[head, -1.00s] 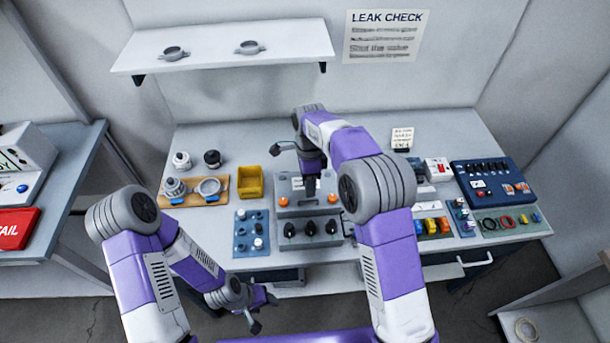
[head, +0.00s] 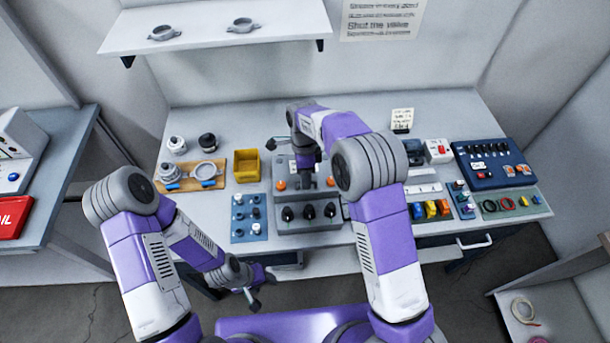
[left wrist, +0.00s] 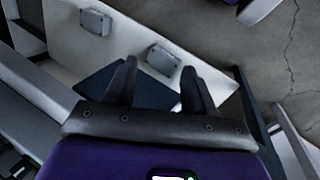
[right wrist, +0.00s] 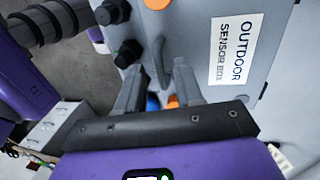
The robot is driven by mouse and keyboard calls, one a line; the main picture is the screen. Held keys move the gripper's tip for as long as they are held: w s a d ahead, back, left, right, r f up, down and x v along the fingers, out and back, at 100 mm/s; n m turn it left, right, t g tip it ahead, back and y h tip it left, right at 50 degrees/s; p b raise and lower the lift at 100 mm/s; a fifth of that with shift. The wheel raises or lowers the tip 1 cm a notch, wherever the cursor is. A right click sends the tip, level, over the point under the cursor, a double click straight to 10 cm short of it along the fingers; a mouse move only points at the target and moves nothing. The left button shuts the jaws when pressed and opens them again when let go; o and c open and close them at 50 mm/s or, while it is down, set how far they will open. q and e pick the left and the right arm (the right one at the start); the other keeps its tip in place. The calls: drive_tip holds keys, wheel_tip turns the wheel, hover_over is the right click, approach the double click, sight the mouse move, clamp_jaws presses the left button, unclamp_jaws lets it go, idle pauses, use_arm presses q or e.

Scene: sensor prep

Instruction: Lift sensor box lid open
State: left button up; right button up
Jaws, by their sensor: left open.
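The sensor box (head: 292,225) is grey, with orange latches and several black knob-like fittings on its front, and sits mid-table in the head view. Its lid looks shut. In the right wrist view the lid (right wrist: 186,28) carries an "OUTDOOR SENSOR BOX" label and a grey handle (right wrist: 160,62). My right gripper (head: 307,180) is above the box. In its wrist view, its fingers (right wrist: 158,85) are apart, with the handle at or just beyond the tips; contact cannot be told. My left gripper (head: 252,290) is open and empty, low in front of the table; its fingers show in the left wrist view (left wrist: 158,75).
Left of the box are a blue tray (head: 237,237), a yellow bin (head: 247,166) and a wooden board (head: 206,184) with metal rings. To the right are coloured parts (head: 430,209) and a dark blue panel (head: 490,180). A shelf (head: 200,40) hangs above the table.

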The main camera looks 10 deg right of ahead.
clamp_jaws()
idle(1.3)
